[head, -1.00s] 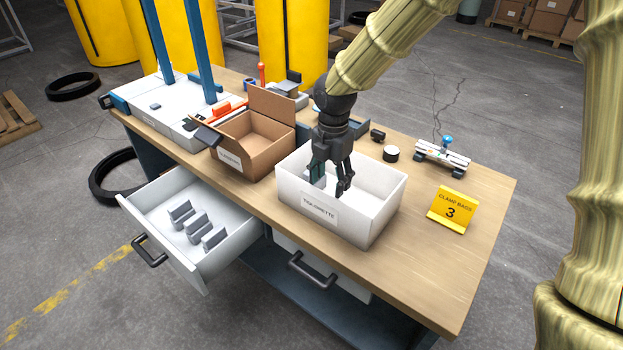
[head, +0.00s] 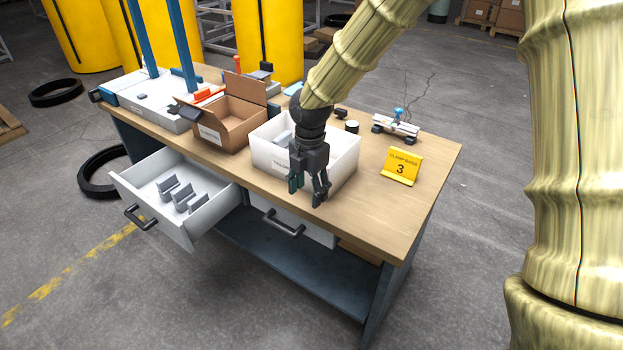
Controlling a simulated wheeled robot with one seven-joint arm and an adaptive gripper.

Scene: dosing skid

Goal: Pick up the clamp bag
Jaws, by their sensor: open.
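My gripper (head: 306,193) is open and empty, fingers pointing down, in front of the near wall of the white bin (head: 337,178) and partly hiding the bin's label. A grey piece (head: 283,137) shows inside the bin, partly hidden; I cannot tell whether it is a clamp bag. A yellow sign (head: 401,166) reading "CLAMP BAGS 3" stands on the workbench, right of the bin. The open drawer (head: 150,170) at the left holds three grey folded pieces (head: 182,196), clear of my gripper; I cannot tell whether these are clamp bags.
An open cardboard box (head: 228,130) stands left of the bin on the wooden bench top (head: 362,214). A small clamp-like fixture (head: 396,127) and a black-and-white round part (head: 351,127) sit behind. A closed drawer handle (head: 283,224) juts from the bench front.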

